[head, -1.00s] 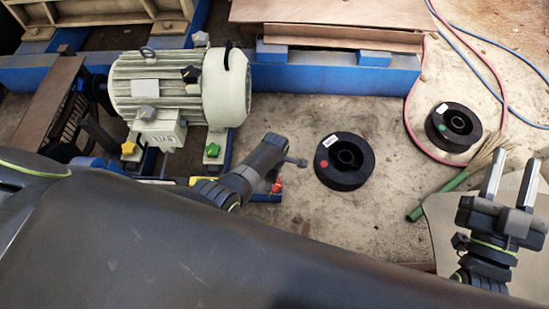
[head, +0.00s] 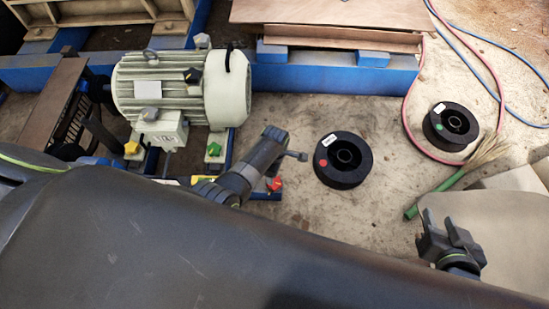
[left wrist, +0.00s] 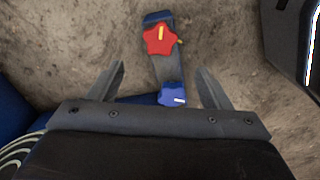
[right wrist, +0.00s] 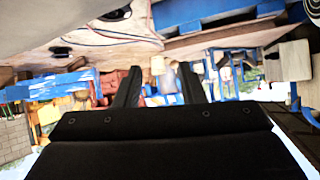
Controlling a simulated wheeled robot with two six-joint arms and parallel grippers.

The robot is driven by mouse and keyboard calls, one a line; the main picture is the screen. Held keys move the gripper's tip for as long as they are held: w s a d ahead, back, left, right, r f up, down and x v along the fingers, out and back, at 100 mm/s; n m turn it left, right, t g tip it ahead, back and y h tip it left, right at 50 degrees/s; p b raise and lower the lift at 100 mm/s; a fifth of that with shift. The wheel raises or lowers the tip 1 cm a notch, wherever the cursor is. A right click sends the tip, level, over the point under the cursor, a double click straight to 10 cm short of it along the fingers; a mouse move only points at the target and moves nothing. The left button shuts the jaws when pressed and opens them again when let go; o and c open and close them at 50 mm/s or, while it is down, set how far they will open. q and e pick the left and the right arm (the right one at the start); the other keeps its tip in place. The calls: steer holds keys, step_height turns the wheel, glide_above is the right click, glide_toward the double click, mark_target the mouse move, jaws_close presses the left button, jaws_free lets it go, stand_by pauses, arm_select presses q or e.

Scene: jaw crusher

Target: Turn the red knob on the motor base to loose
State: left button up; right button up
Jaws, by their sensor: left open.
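The red knob (left wrist: 159,42), star-shaped with a yellow mark, sits near the far end of a narrow blue-grey bar in the left wrist view. It also shows as a small red spot (head: 274,184) right of the motor (head: 180,88) in the head view. A blue knob (left wrist: 172,95) with a white mark sits at the bar's near end. My left gripper (left wrist: 161,67) is open, its fingers apart on either side of the bar; the red knob lies beyond the fingertips, untouched. My right gripper (head: 441,222) is open and empty, away at the right.
Green (head: 214,150) and yellow (head: 131,148) knobs sit by the motor's feet. Two black spools (head: 343,160) (head: 452,127) lie on the sandy floor, with a green-handled brush (head: 434,194) near the right gripper. A blue beam (head: 330,78) crosses behind.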

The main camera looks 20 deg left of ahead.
arm_select(q)
step_height(320, 180, up, 6)
steer(key=p, duration=0.3)
steer(key=shift+f, duration=0.1)
arm_select(e)
steer(key=s+a+f+g+y, duration=0.1)
steer(key=s+a+f+g, duration=0.1)
steer(key=s+f+g, duration=0.5)
steer(key=s+f, duration=0.1)
steer(key=s, duration=0.2)
steer(key=shift+f, duration=0.1)
